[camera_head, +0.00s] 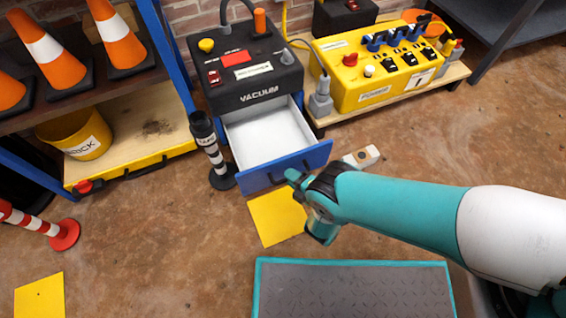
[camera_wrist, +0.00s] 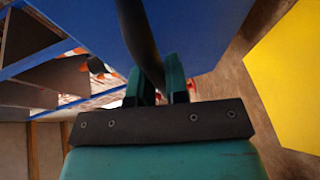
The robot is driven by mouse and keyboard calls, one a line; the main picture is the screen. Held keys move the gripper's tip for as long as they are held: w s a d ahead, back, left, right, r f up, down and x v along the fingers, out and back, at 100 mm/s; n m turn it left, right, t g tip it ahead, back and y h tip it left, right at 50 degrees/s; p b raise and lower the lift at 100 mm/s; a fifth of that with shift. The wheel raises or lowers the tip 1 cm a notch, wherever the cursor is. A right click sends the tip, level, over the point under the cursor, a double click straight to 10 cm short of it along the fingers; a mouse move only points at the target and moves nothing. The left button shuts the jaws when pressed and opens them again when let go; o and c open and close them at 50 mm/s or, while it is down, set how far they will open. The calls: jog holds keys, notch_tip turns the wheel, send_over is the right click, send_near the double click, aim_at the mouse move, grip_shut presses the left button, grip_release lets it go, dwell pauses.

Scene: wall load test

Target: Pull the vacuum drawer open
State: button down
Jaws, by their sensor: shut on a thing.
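The black vacuum unit (camera_head: 258,98), labelled VACUUM, stands at the back centre. Its drawer, with a white inside and a blue front (camera_head: 262,174), stands out well open and looks empty. My gripper (camera_head: 298,180) is at the right part of the drawer front in the head view. In the wrist view its teal fingers (camera_wrist: 157,88) are shut on the dark bar handle (camera_wrist: 138,35), against the blue drawer front (camera_wrist: 190,30).
A black-and-white striped post (camera_head: 211,150) stands close left of the drawer. A yellow power box (camera_head: 375,65) sits on a low pallet at right. A yellow floor sheet (camera_head: 276,217) and a grey mat (camera_head: 350,290) lie in front. A shelf with cones (camera_head: 55,60) is left.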

jog(key=shift+s+d+p, duration=0.55)
jog(key=shift+s+d, duration=0.15)
jog(key=shift+s, duration=0.35)
jog(key=c, duration=1.1)
grip_release()
jog(key=shift+a, duration=0.15)
jog(key=shift+c, duration=0.2)
jog(key=s+d+f+n+g+h+p, duration=0.15)
jog(key=s+d+f+p, duration=0.25)
jog(key=s+d+p, duration=0.7)
notch_tip(320, 180, up, 7)
jog(key=d+m+t+y+b, duration=0.1)
jog(key=b, duration=0.1)
jog(key=shift+s+d+r+t, duration=0.2)
jog(key=shift+d+t, duration=0.15)
jog(key=shift+m, duration=0.25)
